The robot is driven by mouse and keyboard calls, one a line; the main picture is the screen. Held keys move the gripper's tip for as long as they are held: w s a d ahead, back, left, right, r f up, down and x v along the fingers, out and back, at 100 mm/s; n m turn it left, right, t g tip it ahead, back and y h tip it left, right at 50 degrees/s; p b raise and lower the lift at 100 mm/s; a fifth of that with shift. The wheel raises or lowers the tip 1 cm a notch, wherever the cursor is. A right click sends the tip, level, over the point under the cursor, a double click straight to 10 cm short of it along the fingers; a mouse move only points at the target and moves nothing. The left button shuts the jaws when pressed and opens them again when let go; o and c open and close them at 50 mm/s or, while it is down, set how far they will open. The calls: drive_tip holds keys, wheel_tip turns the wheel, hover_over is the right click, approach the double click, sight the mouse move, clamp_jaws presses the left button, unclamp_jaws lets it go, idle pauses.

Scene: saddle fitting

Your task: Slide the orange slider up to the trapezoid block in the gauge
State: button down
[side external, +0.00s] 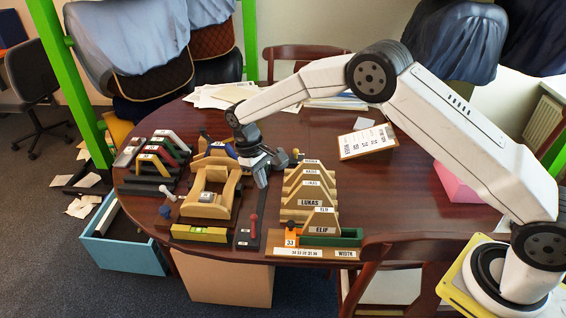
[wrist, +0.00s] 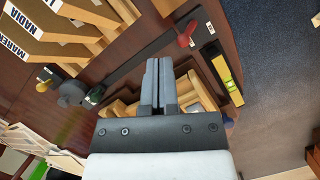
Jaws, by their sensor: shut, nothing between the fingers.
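The gauge (side external: 310,254) lies at the table's front edge in the side view, with a number scale and a WIDTH label. The orange slider (side external: 291,227) stands at its left end above a 33 label. A wooden trapezoid block marked ELIF (side external: 322,222) sits in the gauge, between the slider and a green piece (side external: 347,237). Whether slider and block touch is too small to tell. My gripper (side external: 262,181) is shut and empty, above the table, behind and left of the gauge. In the wrist view my gripper (wrist: 158,64) points down over wooden parts; the slider does not show there.
A wooden cradle (side external: 224,205) stands left of my gripper. A dark rail with a red knob (side external: 253,218) lies between cradle and gauge. A yellow level (side external: 199,234) lies in front. Named trapezoid blocks (side external: 311,190) stand behind the gauge.

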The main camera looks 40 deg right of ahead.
drive_tip(key=shift+w+a+r+n+g, duration=0.2)
drive_tip(key=shift+w+r+n+g, duration=0.1)
drive_tip(key=shift+w+r, duration=0.15)
drive_tip(key=shift+f, duration=0.2)
approach(301, 229)
drive_tip(key=w+a+f, duration=0.3)
drive_tip(key=w+f, duration=0.1)
drive_tip(key=w, duration=0.1)
drive_tip(key=shift+a, duration=0.4)
drive_tip(key=shift+s+d+f, duration=0.1)
drive_tip(key=shift+s+d, duration=0.15)
drive_tip(key=shift+s, duration=0.65)
drive_tip(key=shift+s+d+f, duration=0.1)
drive_tip(key=shift+s+d, duration=0.2)
drive_tip(key=shift+s, duration=0.55)
drive_tip(key=shift+s+d, duration=1.55)
drive_tip(key=shift+s, duration=0.1)
drive_tip(key=shift+w, duration=0.25)
